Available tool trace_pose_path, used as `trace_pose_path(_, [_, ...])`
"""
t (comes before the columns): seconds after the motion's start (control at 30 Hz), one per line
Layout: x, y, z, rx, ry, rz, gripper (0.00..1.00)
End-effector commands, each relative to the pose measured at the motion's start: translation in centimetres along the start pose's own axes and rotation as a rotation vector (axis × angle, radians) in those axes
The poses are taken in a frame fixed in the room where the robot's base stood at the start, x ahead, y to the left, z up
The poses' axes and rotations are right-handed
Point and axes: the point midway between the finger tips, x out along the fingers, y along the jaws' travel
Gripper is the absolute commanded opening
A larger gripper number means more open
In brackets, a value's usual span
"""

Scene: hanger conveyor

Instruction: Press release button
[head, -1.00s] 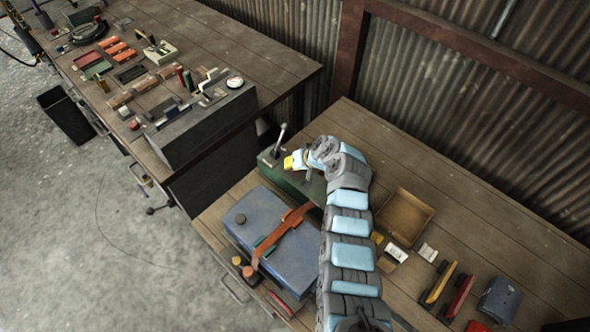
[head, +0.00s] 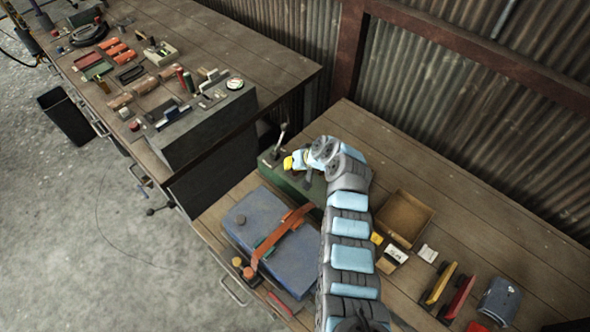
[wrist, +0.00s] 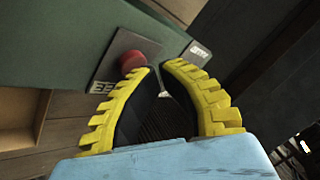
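In the wrist view the round red button (wrist: 132,62) sits on a dark plate with lettering, on the face of a green box (wrist: 60,40). My gripper (wrist: 161,70) has yellow ridged fingers that curve together, with only a narrow gap at the tips and nothing clearly held. The left fingertip is close to the button's lower right edge; I cannot tell whether they touch. In the head view my gripper (head: 292,162) is over the green box (head: 296,183), and the button is hidden.
A lever (head: 280,140) stands on the green box beside my gripper. A blue case (head: 270,240) with an orange strap lies in front. An open brown box (head: 404,215) is to the right. A cluttered bench (head: 230,45) stands at the left.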

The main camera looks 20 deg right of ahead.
Motion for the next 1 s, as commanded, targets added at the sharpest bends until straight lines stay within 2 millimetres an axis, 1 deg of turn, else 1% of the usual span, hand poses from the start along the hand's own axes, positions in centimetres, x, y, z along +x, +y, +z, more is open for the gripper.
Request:
trace_pose_path(0.13, [-0.7,-0.4,-0.4,-0.001,0.001,0.000,0.00])
trace_pose_path(0.57, [-0.9,-0.5,-0.5,-0.001,0.002,0.000,0.00])
trace_pose_path(1.0, [-3.5,-1.9,-1.9,-0.001,0.003,0.001,0.00])
